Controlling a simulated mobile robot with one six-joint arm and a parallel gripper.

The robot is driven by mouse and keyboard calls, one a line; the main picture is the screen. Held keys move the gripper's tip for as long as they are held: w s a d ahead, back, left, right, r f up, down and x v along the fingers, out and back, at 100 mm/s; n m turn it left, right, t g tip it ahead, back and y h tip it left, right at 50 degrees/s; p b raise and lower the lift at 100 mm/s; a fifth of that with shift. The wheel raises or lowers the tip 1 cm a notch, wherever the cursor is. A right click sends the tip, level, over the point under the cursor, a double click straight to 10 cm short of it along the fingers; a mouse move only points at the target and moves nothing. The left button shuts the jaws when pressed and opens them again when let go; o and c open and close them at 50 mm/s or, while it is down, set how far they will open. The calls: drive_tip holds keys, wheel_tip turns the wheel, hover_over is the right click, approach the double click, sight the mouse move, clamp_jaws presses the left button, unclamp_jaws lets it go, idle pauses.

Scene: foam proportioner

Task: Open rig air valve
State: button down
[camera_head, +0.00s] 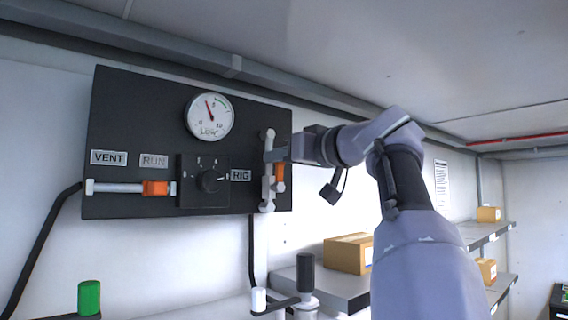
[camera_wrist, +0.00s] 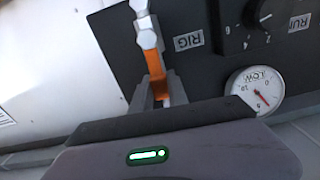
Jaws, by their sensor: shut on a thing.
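The rig air valve (camera_head: 268,190) is a white vertical pipe fitting at the right edge of the black panel, beside the RIG label (camera_head: 241,175). Its orange handle (camera_head: 281,178) lies along the pipe, partly hidden behind the fitting. My gripper (camera_head: 277,154) reaches in from the right at the valve's upper part. In the wrist view, the two fingers of my gripper (camera_wrist: 158,95) are shut on the orange handle (camera_wrist: 154,64), one on each side of it. The handle's far end is hidden between the fingers.
On the panel (camera_head: 140,115) are a gauge (camera_head: 209,117), a black selector knob (camera_head: 210,181) and the VENT valve (camera_head: 120,188) with an orange handle. Below stand a green-topped post (camera_head: 89,298) and a black-topped post (camera_head: 305,273). Shelves with boxes (camera_head: 348,254) are at right.

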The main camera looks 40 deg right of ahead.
drive_tip(key=shift+a+n, duration=0.2)
drive_tip(key=shift+n, duration=0.2)
drive_tip(key=c, duration=1.3)
unclamp_jaws()
drive_tip(key=s+b, duration=0.1)
drive_tip(key=s, duration=0.4)
drive_tip(key=s+a+b, duration=0.1)
drive_tip(key=s, duration=0.5)
drive_tip(key=s+a+b, duration=0.1)
drive_tip(key=s, duration=0.5)
drive_tip(key=shift+s, duration=0.1)
